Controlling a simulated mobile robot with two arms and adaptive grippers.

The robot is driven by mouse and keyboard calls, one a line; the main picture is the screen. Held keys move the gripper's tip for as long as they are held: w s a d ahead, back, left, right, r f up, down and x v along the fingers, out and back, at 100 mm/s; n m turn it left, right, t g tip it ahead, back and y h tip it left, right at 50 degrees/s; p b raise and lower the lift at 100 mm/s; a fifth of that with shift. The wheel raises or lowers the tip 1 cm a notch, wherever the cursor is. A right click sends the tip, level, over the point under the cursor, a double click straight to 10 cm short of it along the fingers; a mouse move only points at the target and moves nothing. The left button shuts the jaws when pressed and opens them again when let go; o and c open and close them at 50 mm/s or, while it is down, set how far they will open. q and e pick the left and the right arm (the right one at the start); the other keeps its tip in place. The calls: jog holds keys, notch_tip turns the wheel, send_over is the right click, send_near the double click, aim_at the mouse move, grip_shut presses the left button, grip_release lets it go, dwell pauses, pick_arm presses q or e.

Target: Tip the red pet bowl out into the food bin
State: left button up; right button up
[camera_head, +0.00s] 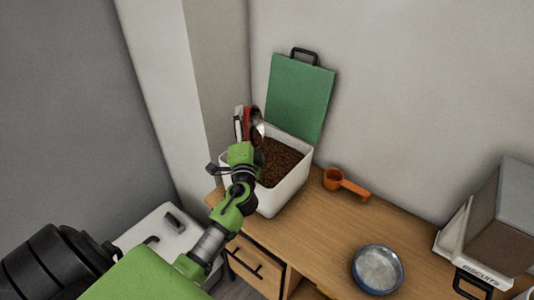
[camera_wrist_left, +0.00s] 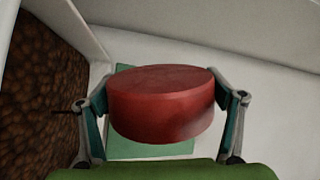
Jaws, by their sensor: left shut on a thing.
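The red pet bowl (camera_head: 247,117) is tipped on its side at the left rim of the white food bin (camera_head: 286,196), its shiny inside facing right over the brown kibble (camera_head: 283,160). In the left wrist view the red bowl (camera_wrist_left: 160,108) sits between the two fingers of my left gripper (camera_wrist_left: 163,92), which is shut on it. In the head view my left gripper (camera_head: 241,125) is at the bin's left side and partly hides the bowl. I cannot tell whether anything is left in the bowl. My right gripper is out of view.
The bin's green lid (camera_head: 300,97) stands open against the wall. An orange scoop (camera_head: 345,184), a blue-rimmed bowl (camera_head: 378,268) and a biscuits box (camera_head: 490,240) are on the wooden counter (camera_head: 335,232). A wall corner is close on the left. Counter space between scoop and blue-rimmed bowl is clear.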

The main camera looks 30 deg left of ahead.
pick_arm(q)
jog(key=shift+w+d+r+m, duration=0.2)
jog(key=shift+d+m, duration=0.25)
jog(key=shift+m, duration=0.05)
jog(key=shift+w+d+r+m+t+b, duration=0.15)
jog(key=shift+d+r+m+t+b, duration=0.2)
jog(key=shift+m, duration=0.5)
jog(key=shift+w+d+r+m+t+b, duration=0.15)
jog(key=shift+d+m+b, duration=0.2)
jog(key=shift+m, duration=0.5)
dwell(0.9)
jog(key=shift+w+d+r+m+t+h+b, duration=0.1)
jog(key=shift+d+m+t+h, duration=0.2)
jog(key=shift+m, duration=0.45)
jog(key=shift+w+d+m+t+h+b, duration=0.15)
jog(key=shift+d+m, duration=0.3)
jog(key=shift+m, duration=0.25)
jog(key=shift+w+d+r+m+t+h+b, duration=0.15)
jog(key=shift+d+m, duration=0.2)
jog(key=shift+m, duration=0.4)
dwell(0.8)
jog(key=shift+w+d+r+m+t+p, duration=0.15)
jog(key=shift+d+r+m+p, duration=0.2)
jog(key=shift+m, duration=0.2)
jog(key=shift+d+r+m+t+p, duration=0.15)
jog(key=shift+d+r+m+p, duration=0.15)
jog(key=shift+m, duration=0.25)
jog(key=shift+f+m, duration=0.1)
jog(key=shift+m, duration=0.3)
dwell(0.4)
